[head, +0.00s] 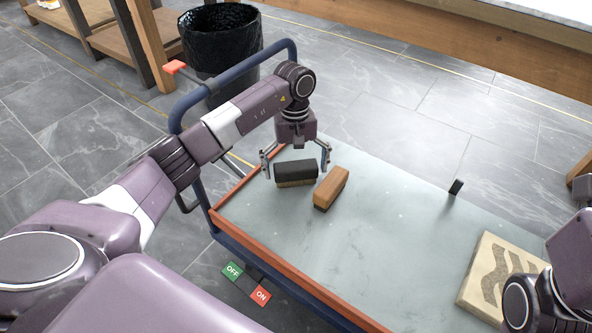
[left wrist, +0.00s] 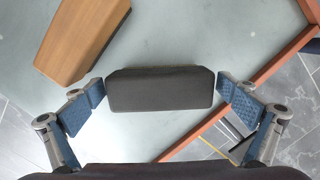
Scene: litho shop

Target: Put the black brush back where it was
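The black brush (head: 296,171), a dark block with a tan underside, rests on the grey cart top near its left end. My left gripper (head: 297,168) is above it with a finger beyond each end. The left wrist view shows the brush (left wrist: 160,89) between the two pads of the left gripper (left wrist: 160,98), with small gaps at both ends, so the gripper is open. A brown brush (head: 332,186) lies just right of the black one; it also shows in the left wrist view (left wrist: 80,38). Part of my right arm shows at the lower right; its gripper is not visible.
The cart top (head: 380,235) has an orange-red rim and blue frame. A tan slab with a wavy pattern (head: 487,265) lies at its right. A small dark upright piece (head: 456,187) stands at the far edge. A black bin (head: 218,50) stands behind. The cart's middle is clear.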

